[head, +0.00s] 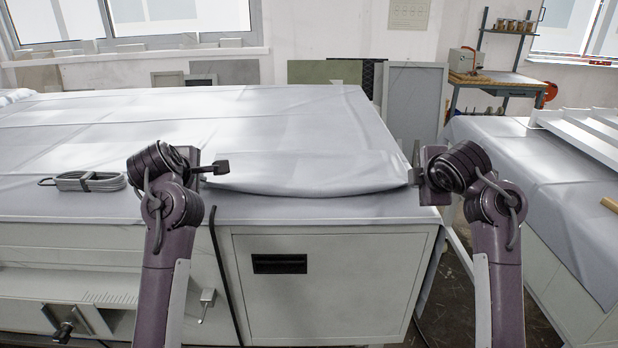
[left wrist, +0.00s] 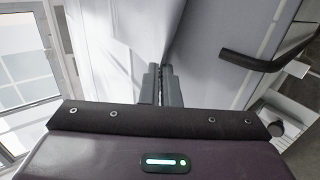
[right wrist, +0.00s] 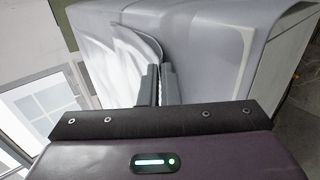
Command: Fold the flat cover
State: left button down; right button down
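The flat cover (head: 290,140) is a pale grey-white sheet spread over the long worktop. Its front edge bulges in a soft curve between my two grippers, slightly raised off the worktop. My left gripper (head: 215,168) is at the left end of this edge, and its fingers (left wrist: 162,85) are close together on the cloth in the left wrist view. My right gripper (head: 415,165) is at the right end, by the worktop's corner. Its fingers (right wrist: 158,85) are nearly together on the cloth's edge in the right wrist view. The cloth between the fingertips is mostly hidden.
A coiled grey cable (head: 88,181) lies on the worktop at left. A cabinet front (head: 330,290) with a black handle is below. A second covered table (head: 550,180) stands at right across a gap. A small bench (head: 495,78) stands behind.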

pick_arm(q)
jog(key=shift+s+f+t, duration=0.3)
jog(key=shift+s+f, duration=0.15)
pick_arm(e)
jog(key=shift+s+f+t, duration=0.3)
jog(key=shift+s+f, duration=0.1)
jog(key=shift+s, duration=0.05)
pick_arm(q)
jog(key=shift+w, duration=0.1)
pick_arm(e)
jog(key=shift+w, duration=0.1)
pick_arm(q)
jog(key=shift+f, duration=0.1)
pick_arm(e)
jog(key=shift+f, duration=0.1)
